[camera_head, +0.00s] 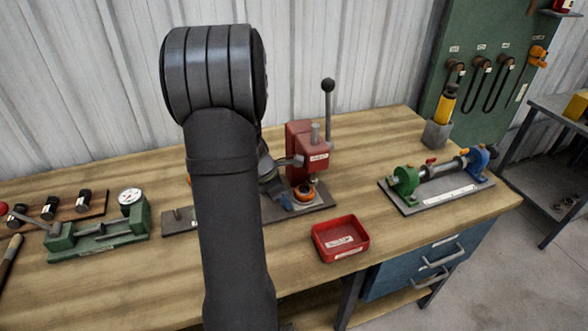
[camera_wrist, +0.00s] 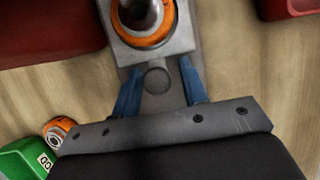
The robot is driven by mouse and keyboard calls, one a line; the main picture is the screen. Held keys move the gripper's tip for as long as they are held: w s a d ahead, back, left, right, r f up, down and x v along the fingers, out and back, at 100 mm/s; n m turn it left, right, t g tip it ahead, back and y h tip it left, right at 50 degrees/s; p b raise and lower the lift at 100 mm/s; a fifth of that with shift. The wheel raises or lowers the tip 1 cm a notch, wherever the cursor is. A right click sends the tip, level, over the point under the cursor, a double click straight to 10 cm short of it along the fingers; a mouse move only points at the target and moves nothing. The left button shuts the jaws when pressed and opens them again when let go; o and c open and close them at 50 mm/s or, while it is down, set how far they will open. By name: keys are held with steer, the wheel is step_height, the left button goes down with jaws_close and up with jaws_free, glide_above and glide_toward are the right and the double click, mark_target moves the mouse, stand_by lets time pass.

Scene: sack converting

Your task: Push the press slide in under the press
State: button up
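The red press (camera_head: 300,138) stands on a grey base plate (camera_head: 322,203), its black-knobbed lever upright. The press slide (camera_wrist: 187,20) is a grey plate with an orange ring (camera_wrist: 121,28) around a dark round part. The ring (camera_head: 304,196) appears below the press head; I cannot tell whether it is centred there. A round grey knob (camera_wrist: 155,80) sits behind the ring, nearer my wrist. My gripper (camera_wrist: 158,72) is open, its blue fingers either side of the knob with gaps showing. In the head view the gripper (camera_head: 286,199) is low at the press, and my arm hides the plate's middle.
A red tray (camera_head: 340,255) lies in front of the press. A green block (camera_wrist: 25,160) with another orange ring shows beside my wrist. A green gauge fixture (camera_head: 100,238) stands left, a green-and-blue fixture (camera_head: 437,185) right. Bench between tray and right fixture is clear.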

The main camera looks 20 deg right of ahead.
steer(key=r, duration=0.1)
steer(key=d+r, duration=0.1)
steer(key=r, duration=0.1)
steer(key=shift+w+d+r, duration=0.3)
steer(key=shift+d, duration=0.1)
steer(key=shift+s+a+r, duration=0.1)
steer(key=shift+s+r, duration=0.05)
steer(key=shift+r, duration=0.65)
steer(key=shift+a+r, duration=0.25)
steer(key=shift+a, duration=0.1)
steer(key=shift+a+f, duration=0.1)
